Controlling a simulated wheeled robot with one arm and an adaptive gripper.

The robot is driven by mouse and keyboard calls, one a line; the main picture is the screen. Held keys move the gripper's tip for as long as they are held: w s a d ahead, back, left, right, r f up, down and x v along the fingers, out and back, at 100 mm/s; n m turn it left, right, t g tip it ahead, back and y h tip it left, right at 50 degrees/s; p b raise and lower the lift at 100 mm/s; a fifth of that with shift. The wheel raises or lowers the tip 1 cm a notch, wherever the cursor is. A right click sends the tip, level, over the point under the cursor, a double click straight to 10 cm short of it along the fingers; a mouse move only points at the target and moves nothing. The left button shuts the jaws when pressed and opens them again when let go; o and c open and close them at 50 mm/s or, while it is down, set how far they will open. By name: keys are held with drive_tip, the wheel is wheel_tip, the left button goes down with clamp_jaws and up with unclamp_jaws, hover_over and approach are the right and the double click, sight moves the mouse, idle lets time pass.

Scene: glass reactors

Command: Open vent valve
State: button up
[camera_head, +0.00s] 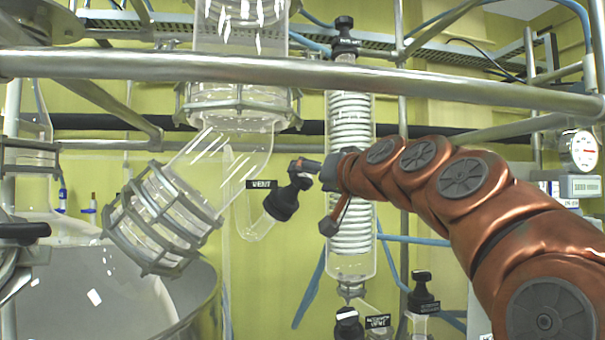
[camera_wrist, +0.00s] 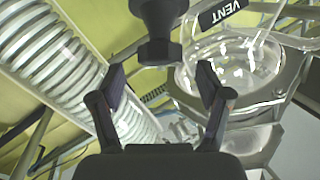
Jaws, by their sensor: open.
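The vent valve (camera_head: 283,203) is a black knob-topped fitting on a slanted clear glass side arm, beside a black label reading VENT (camera_head: 262,184). In the wrist view the black valve (camera_wrist: 156,30) is at top centre, beyond the fingertips, and its VENT label (camera_wrist: 221,12) is at the upper right. My gripper (camera_head: 317,196) is just right of the valve in the head view, in front of the coil column. In the wrist view my gripper (camera_wrist: 160,80) is open, with nothing between its fingers. The valve lines up roughly with the gap. Contact with the valve is not visible.
A glass condenser with a white coil (camera_head: 350,245) stands behind my gripper. A caged glass elbow (camera_head: 160,215) is at left. A metal rail (camera_head: 300,72) crosses above. Other black valves (camera_head: 422,292) stand low at right, and a round gauge (camera_head: 579,150) is far right.

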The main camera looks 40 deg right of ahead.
sight(306, 178)
drive_tip(key=shift+w+d+p, duration=0.2)
drive_tip(key=shift+w+p, duration=0.25)
drive_tip(key=shift+w, duration=1.45)
drive_tip(key=shift+c, duration=0.2)
drive_tip(key=c, duration=1.1)
drive_tip(key=shift+f+n+y+b, duration=0.1)
drive_tip(key=shift+n+y+b, duration=0.2)
drive_tip(key=shift+b, duration=0.25)
